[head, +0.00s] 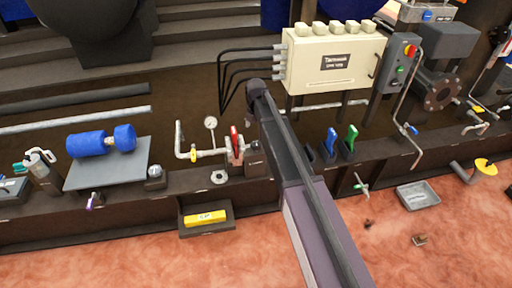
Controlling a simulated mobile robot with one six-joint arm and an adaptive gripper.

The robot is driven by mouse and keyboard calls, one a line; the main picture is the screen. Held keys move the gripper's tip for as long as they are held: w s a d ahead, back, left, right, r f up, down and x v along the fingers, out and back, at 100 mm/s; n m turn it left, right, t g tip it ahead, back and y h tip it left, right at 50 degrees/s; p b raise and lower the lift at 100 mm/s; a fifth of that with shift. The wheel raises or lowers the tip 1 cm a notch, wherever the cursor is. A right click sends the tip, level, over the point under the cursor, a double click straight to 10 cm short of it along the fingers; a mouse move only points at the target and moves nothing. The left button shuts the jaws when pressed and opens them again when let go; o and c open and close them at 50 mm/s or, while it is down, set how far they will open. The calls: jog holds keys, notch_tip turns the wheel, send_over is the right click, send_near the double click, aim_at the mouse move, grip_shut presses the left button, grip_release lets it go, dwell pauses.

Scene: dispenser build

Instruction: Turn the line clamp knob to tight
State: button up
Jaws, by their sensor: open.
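I cannot tell for certain which part is the line clamp knob, and no loose or tight marking is readable. A small purple-handled fitting (93,201) sits on the front edge of the dark bench at left. A green-handled fitting (361,186) sits on the front edge right of my arm. A small silver-topped knob (154,172) stands on a dark block, and a similar one (254,147) stands close left of my arm. My arm crosses the middle of the head view from the bottom and hides part of the bench. My gripper is not visible.
A red lever (234,140) and a gauge (210,123) stand on a pipe left of my arm. Blue (331,140) and green (351,136) levers stand to its right. A cream control box (333,62) is behind. A grey tray (417,195) lies on the floor.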

aim_at(256, 143)
jog(key=shift+f+b, duration=3.65)
jog(key=shift+f, duration=0.35)
jog(key=c, duration=1.1)
